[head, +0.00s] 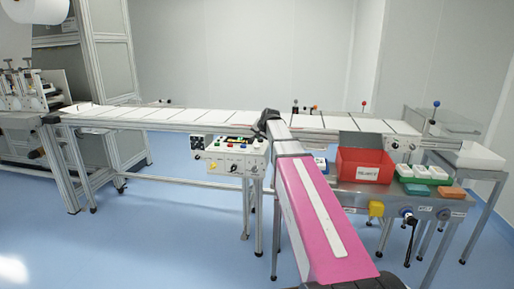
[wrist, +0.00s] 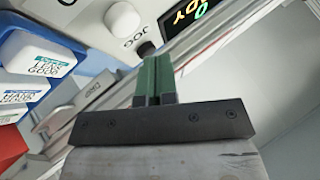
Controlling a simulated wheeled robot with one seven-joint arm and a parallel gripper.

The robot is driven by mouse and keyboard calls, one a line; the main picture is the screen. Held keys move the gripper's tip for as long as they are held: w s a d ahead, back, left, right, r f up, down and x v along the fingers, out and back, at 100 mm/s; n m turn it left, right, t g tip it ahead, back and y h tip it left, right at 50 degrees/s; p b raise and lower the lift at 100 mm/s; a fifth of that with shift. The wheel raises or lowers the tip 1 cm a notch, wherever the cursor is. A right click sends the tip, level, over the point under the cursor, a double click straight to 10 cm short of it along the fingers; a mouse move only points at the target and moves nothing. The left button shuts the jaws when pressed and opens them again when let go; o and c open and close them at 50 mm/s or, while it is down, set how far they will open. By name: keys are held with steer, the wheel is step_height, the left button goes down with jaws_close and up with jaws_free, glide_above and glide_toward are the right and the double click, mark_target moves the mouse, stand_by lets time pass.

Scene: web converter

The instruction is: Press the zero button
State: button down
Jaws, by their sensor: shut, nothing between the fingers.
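My gripper (wrist: 155,62) is shut and empty; its green fingers lie side by side in the wrist view. Just past the fingertips is a pale panel with a dark round button (wrist: 146,49). A larger grey-white round button (wrist: 122,18) sits further up the panel. Dark markings are printed between them. I cannot tell which is the zero button, or whether the fingertips touch the panel. A black display (wrist: 188,18) with green and yellow characters is to the right. In the head view my fingers cannot be made out; my pink arm crosses the middle.
White boxes (wrist: 47,53) with printed labels stand close on the left in the wrist view. In the head view a control box (head: 236,160) with coloured knobs is left of my arm. A red bin (head: 362,166) stands on the right table. A conveyor (head: 180,116) runs behind.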

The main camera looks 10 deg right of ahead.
mark_target(258, 146)
steer(key=shift+r, duration=1.7)
steer(key=shift+s, duration=0.1)
